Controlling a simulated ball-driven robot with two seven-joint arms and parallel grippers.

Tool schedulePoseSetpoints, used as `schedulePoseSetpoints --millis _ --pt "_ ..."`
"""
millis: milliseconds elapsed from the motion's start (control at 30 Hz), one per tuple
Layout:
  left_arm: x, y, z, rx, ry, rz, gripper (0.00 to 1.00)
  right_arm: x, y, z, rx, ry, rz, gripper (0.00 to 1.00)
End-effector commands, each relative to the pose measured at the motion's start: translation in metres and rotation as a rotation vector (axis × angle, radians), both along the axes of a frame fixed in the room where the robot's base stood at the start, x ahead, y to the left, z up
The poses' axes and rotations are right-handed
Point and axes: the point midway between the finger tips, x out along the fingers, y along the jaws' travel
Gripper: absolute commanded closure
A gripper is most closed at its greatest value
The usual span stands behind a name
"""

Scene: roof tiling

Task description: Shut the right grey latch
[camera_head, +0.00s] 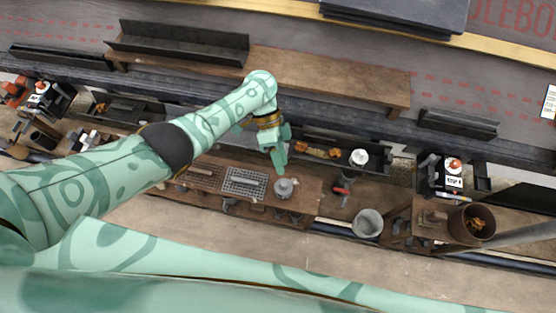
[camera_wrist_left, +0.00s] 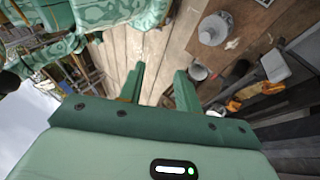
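My left gripper (camera_head: 278,150) hangs over the far side of the wooden workbench (camera_head: 312,190), near the middle of the head view. In the left wrist view its two fingers (camera_wrist_left: 160,75) stand apart with nothing between them. A small grey fitting (camera_head: 229,206) sits at the bench's front edge, to the left of and nearer than the gripper; it may be a latch. I cannot tell for certain which part is the right grey latch or whether it is open. My right gripper is out of view.
A grey lidded pot (camera_head: 284,187) stands on the bench beside a metal grate (camera_head: 245,182). A grey bucket (camera_head: 367,223) and a brown pot (camera_head: 471,224) stand to the right. A dark tray (camera_head: 342,146) with orange pieces lies behind. The floor in front is clear.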

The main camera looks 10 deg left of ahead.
Motion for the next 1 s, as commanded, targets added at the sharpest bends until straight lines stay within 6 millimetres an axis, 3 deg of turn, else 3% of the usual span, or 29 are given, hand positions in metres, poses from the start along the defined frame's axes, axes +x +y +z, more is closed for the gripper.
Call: schedulePoseSetpoints --millis 367,400,433,567,667,800,900,1000 --pt "-0.007 -0.001 0.001 0.001 0.002 0.000 0.66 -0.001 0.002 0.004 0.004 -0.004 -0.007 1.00" --pt "-0.007 -0.001 0.000 0.000 0.002 0.002 0.55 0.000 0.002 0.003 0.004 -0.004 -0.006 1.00" --pt "-0.007 -0.002 -0.001 0.000 0.003 0.009 0.51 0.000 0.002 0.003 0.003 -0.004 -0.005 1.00" --pt "-0.013 -0.026 -0.023 -0.010 0.027 0.175 0.51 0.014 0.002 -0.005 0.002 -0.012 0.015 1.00" --pt "-0.019 -0.066 -0.053 -0.040 0.100 0.498 0.51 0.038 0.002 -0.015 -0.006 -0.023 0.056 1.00" --pt "-0.019 -0.126 -0.079 -0.149 0.359 1.122 0.51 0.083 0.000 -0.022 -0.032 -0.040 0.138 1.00" --pt "-0.011 -0.144 -0.080 -0.265 0.652 1.560 0.51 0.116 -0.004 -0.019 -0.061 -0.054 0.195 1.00" --pt "-0.004 -0.134 -0.077 -0.415 1.026 1.956 0.51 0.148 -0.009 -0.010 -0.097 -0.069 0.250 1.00"
